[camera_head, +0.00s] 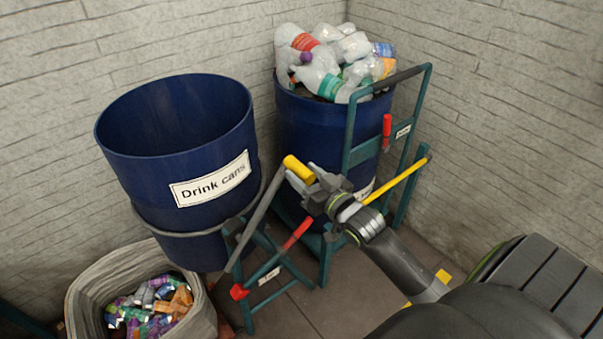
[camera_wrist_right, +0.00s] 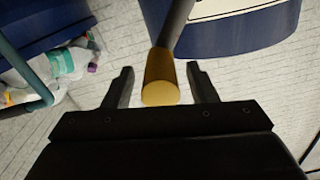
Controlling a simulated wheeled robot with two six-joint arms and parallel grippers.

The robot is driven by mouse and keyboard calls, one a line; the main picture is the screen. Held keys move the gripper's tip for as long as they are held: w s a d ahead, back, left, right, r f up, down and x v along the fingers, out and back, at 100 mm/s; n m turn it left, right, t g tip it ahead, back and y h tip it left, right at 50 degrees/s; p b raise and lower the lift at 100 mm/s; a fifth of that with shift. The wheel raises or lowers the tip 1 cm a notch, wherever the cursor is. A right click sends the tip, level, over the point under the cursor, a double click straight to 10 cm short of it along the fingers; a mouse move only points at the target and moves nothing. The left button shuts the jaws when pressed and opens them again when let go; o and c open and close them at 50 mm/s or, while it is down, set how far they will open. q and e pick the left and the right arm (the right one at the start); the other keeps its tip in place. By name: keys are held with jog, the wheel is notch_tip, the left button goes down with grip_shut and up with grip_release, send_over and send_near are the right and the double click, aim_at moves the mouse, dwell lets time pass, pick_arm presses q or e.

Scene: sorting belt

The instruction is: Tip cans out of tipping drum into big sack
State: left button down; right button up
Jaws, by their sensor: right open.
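The blue tipping drum (camera_head: 185,150), labelled "Drink cans", leans to the left in its green frame. No cans show in the part of its inside that I see. The big grey sack (camera_head: 85,290) stands open below it at the lower left. Crumpled coloured cans (camera_head: 155,305) lie in the sack. The drum's long grey lever ends in a yellow grip (camera_head: 298,168). My right gripper (camera_head: 300,181) is open at this grip. In the right wrist view the yellow grip (camera_wrist_right: 161,82) lies between the open fingers (camera_wrist_right: 160,70), with gaps on both sides. My left gripper is out of view.
A second blue drum (camera_head: 318,135), heaped with plastic bottles (camera_head: 335,60), stands upright behind on the right. Its green frame (camera_head: 427,100) has a red handle (camera_head: 387,130) and a yellow-ended lever (camera_head: 400,182). Red parts (camera_head: 298,233) sit on the near frame. Brick walls close the corner.

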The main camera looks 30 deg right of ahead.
jog(key=shift+w, duration=0.65)
jog(key=shift+c, duration=0.4)
grip_shut()
